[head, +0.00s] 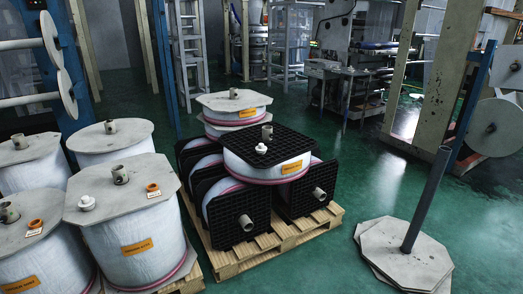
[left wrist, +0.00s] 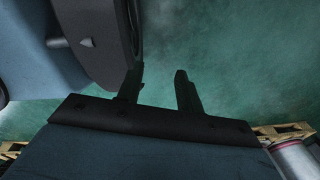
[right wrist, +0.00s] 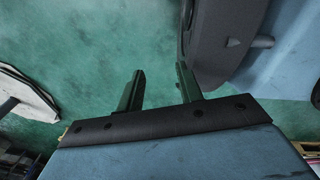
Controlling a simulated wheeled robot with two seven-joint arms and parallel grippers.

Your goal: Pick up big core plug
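Two white plugs show in the head view. One white plug (head: 87,202) sits on the grey octagonal lid of the front left film roll (head: 137,245). Another white plug (head: 261,149) sits on top of the stacked roll on the middle pallet. Two orange plugs lie on lids at the left: one orange plug (head: 36,224) and another orange plug (head: 152,188), each by a small label. I cannot tell which is the big one. My left gripper (left wrist: 158,78) is open and empty above green floor. My right gripper (right wrist: 160,74) is open and empty too. Neither shows in the head view.
Wrapped rolls crowd the left on a pallet. A wooden pallet (head: 284,237) holds rolls with black end plates (head: 238,212). A dark pole (head: 427,198) stands on stacked grey boards (head: 386,258) at the right. Green floor (head: 340,170) is clear between them.

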